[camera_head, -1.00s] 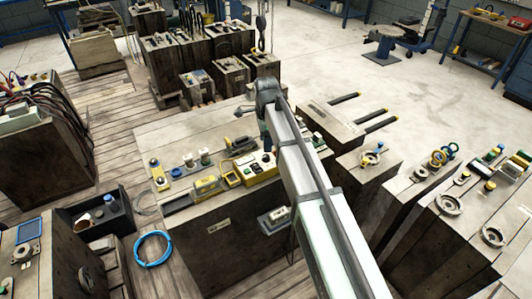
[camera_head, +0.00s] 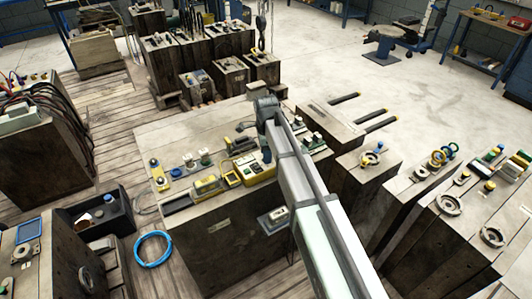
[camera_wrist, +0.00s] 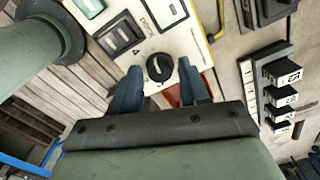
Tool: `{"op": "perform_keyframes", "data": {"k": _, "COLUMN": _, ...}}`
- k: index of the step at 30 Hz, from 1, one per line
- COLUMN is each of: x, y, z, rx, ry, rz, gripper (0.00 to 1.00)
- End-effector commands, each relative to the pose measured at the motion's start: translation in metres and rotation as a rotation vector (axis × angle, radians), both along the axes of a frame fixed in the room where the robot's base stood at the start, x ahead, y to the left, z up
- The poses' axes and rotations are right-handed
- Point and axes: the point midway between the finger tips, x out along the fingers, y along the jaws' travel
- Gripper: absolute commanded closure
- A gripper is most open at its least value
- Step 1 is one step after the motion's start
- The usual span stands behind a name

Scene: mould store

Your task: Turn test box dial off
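The test box (camera_head: 240,174) is a yellow box with a pale top on the large wooden block, partly hidden by my arm in the head view. My gripper (camera_wrist: 160,64) is open, with one blue finger on each side of the dial and a visible gap on both sides. I cannot tell the finger height over the panel.
A black-and-white terminal row (camera_wrist: 283,85) stands to the right in the wrist view.

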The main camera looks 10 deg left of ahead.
Motion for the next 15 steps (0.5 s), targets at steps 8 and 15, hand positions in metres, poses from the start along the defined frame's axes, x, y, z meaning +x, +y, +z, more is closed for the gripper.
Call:
{"op": "perform_keyframes", "data": {"k": 8, "x": 0.0, "y": 0.0, "z": 0.0001, "rx": 0.0, "ry": 0.0, "rz": 0.0, "gripper": 0.83}}
{"op": "perform_keyframes", "data": {"k": 15, "x": 0.0, "y": 0.0, "z": 0.0002, "rx": 0.0, "ry": 0.0, "rz": 0.0, "gripper": 1.0}}
